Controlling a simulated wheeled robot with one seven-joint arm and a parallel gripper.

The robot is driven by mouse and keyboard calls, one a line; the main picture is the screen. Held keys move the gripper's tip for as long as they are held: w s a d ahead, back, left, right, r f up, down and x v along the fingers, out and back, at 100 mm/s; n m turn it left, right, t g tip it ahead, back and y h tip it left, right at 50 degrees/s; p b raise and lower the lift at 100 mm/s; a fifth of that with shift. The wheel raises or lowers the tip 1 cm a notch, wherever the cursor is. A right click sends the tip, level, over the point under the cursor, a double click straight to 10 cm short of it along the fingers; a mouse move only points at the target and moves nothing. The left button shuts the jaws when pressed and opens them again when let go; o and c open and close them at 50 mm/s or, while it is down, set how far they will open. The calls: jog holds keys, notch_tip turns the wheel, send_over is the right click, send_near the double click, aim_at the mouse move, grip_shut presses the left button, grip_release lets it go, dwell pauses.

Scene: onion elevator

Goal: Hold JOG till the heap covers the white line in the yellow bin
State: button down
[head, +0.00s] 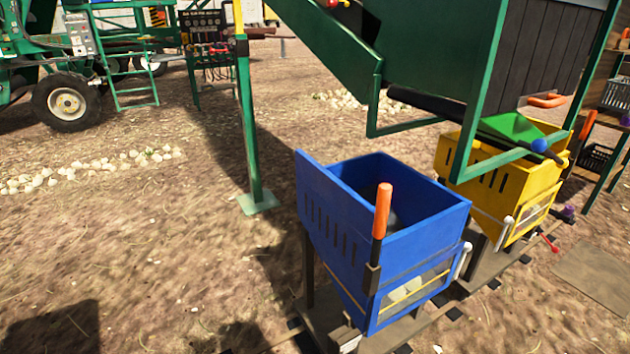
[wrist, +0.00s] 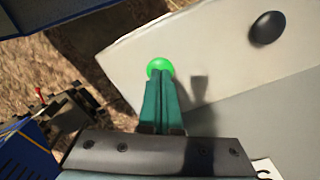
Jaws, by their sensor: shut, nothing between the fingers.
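The yellow bin (head: 520,188) stands at the right in the head view, under the lower end of the green elevator (head: 445,60). A green flap (head: 512,126) hangs over its mouth. I cannot make out the white line or a heap inside it. In the wrist view a bright green button (wrist: 159,66) sits on a pale panel (wrist: 225,70). My gripper (wrist: 165,82) is shut and empty, its teal fingertips at the lower edge of the button. I cannot tell whether the button is pressed or read any label. My gripper is not in the head view.
A blue bin (head: 335,225) with an orange-handled tool (head: 382,208) stands in front of the yellow one. A black button (wrist: 267,28) is at the panel's upper right. A green post (head: 248,130) stands at the left of the bins.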

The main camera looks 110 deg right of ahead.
notch_tip(320, 180, up, 7)
jog(key=p, duration=0.6)
dwell(0.5)
